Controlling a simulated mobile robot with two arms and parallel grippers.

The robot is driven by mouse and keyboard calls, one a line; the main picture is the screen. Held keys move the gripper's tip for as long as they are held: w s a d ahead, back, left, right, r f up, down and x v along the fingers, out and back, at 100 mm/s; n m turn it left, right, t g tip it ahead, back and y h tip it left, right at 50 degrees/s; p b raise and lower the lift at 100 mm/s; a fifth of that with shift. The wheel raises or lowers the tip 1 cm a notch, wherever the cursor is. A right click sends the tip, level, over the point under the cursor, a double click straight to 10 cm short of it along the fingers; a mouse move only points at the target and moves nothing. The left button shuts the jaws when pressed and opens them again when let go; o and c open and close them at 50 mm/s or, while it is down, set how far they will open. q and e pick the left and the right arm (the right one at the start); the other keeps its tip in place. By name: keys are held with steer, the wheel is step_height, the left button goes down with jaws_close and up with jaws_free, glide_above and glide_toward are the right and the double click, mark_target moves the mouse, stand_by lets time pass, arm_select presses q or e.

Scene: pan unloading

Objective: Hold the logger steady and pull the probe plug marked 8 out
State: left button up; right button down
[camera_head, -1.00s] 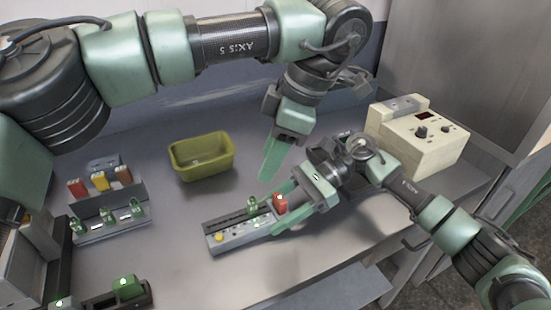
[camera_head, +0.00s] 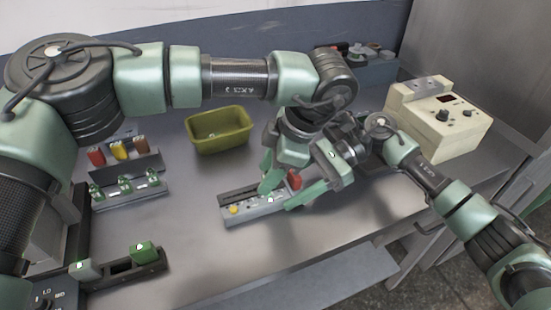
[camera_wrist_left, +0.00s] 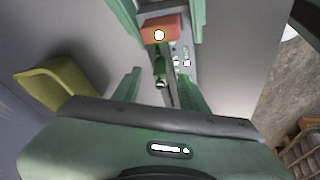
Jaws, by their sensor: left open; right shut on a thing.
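The logger (camera_head: 236,209) is a grey box on the bench with a yellow button. A red plug (camera_head: 295,181) stands in its right part; it also shows in the left wrist view (camera_wrist_left: 160,28). A green plug (camera_wrist_left: 160,68) stands on the logger in front of the red one. I cannot read the marks on the plugs. My right gripper (camera_head: 290,186) is shut on the logger, its fingers along the sides. My left gripper (camera_head: 268,178) is open above the logger; in the left wrist view its fingers (camera_wrist_left: 160,88) lie either side of the green plug, which they mostly hide in the head view.
An olive tub (camera_head: 219,147) stands behind the logger. A rack with red, yellow and brown plugs (camera_head: 120,150) and several green ones is at the left. A green-ended dark holder (camera_head: 122,266) lies front left. A cream instrument box (camera_head: 440,130) is at the right.

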arm_select(q)
steer(key=shift+a+f, duration=0.15)
steer(key=shift+f, duration=0.15)
jaws_close()
stand_by(0.3)
